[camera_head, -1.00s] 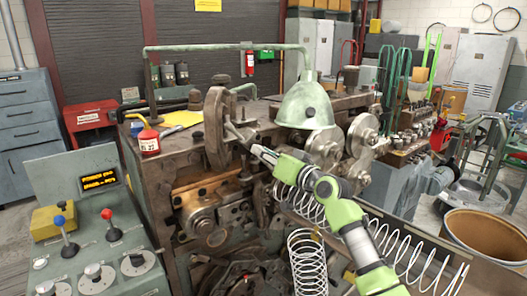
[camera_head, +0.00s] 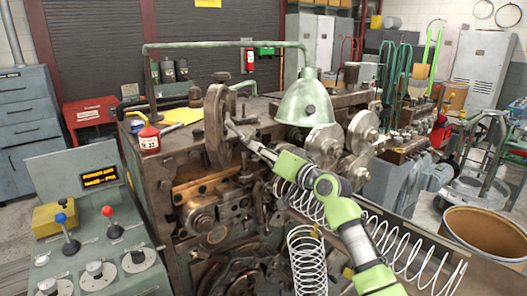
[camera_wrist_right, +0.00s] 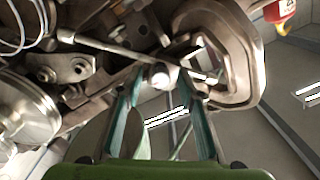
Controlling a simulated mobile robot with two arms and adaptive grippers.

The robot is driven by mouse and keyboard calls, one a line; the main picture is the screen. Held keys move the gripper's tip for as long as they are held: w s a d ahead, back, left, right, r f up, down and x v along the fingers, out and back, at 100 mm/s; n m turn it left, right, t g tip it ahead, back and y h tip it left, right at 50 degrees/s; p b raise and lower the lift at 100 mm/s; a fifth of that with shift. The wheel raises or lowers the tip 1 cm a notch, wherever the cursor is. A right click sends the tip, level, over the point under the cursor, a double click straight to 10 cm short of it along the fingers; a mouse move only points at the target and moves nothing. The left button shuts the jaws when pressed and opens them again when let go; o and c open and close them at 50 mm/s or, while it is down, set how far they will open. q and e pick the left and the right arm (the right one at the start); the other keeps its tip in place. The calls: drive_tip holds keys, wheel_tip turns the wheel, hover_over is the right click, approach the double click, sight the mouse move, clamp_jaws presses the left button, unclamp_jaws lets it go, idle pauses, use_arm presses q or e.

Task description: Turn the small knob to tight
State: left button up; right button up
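My right gripper (camera_head: 232,127) reaches in from the lower right, up against the heavy, worn metal ring-shaped part (camera_head: 214,127) on the machine. In the right wrist view, its two teal fingers (camera_wrist_right: 162,76) are apart. A small pale round knob-like end (camera_wrist_right: 160,75) shows between the fingertips, with gaps on both sides; I cannot tell whether it is the small knob of the task. The ring-shaped part (camera_wrist_right: 247,60) is just right of the fingers. A thin metal rod (camera_wrist_right: 105,45) crosses above them. My left gripper is not in view.
A green lamp shade (camera_head: 306,103) hangs right of the gripper. A red container (camera_head: 149,138) stands on the machine top.

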drive_tip(key=v, duration=1.2)
idle(0.5)
